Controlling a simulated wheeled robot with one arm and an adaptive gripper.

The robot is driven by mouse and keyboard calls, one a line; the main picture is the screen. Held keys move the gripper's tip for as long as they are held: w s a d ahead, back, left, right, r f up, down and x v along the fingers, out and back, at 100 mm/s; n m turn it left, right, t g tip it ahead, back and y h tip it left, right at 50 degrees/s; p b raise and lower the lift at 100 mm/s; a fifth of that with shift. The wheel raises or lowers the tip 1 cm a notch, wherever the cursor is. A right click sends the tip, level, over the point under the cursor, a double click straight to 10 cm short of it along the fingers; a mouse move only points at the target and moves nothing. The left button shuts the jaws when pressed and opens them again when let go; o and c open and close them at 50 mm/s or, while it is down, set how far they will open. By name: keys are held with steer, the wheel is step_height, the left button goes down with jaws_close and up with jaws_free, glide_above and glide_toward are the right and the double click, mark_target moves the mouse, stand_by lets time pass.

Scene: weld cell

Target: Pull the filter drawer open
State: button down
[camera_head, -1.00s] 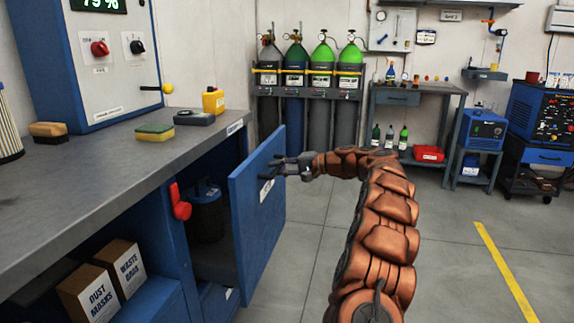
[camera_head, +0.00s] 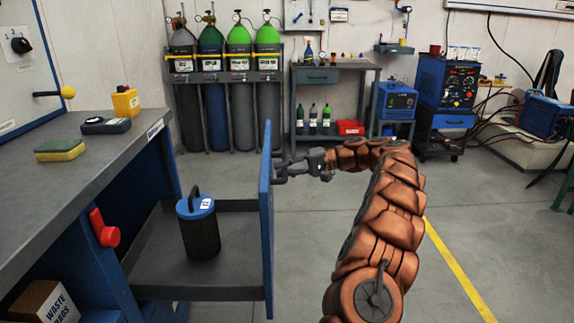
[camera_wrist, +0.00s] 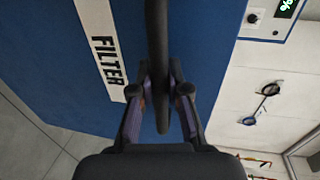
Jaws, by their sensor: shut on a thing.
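The filter drawer (camera_head: 266,215) stands well out from the bench, its blue front seen nearly edge-on in the head view. Its grey tray (camera_head: 232,268) shows, with a dark cylindrical filter (camera_head: 199,230) upright in it under a blue lid with a handle. In the wrist view, the blue drawer front (camera_wrist: 60,60) carries a white FILTER label (camera_wrist: 104,50). My gripper (camera_head: 281,170) is at the outer side of the front. In the wrist view, its fingers (camera_wrist: 161,88) are shut around the dark bar handle (camera_wrist: 157,35).
A red lever (camera_head: 103,228) is on the bench front. Gas cylinders (camera_head: 240,90) stand behind. Floor right of my arm is clear.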

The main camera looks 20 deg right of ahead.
steer(key=shift+s+d, duration=0.1)
steer(key=shift+d, duration=0.2)
steer(key=c, duration=1.1)
jaws_free()
steer(key=shift+c, duration=0.2)
steer(key=shift+d, duration=0.1)
steer(key=v, duration=1.1)
steer(key=shift+s+d, duration=0.2)
steer(key=shift+d, duration=0.15)
stand_by(0.4)
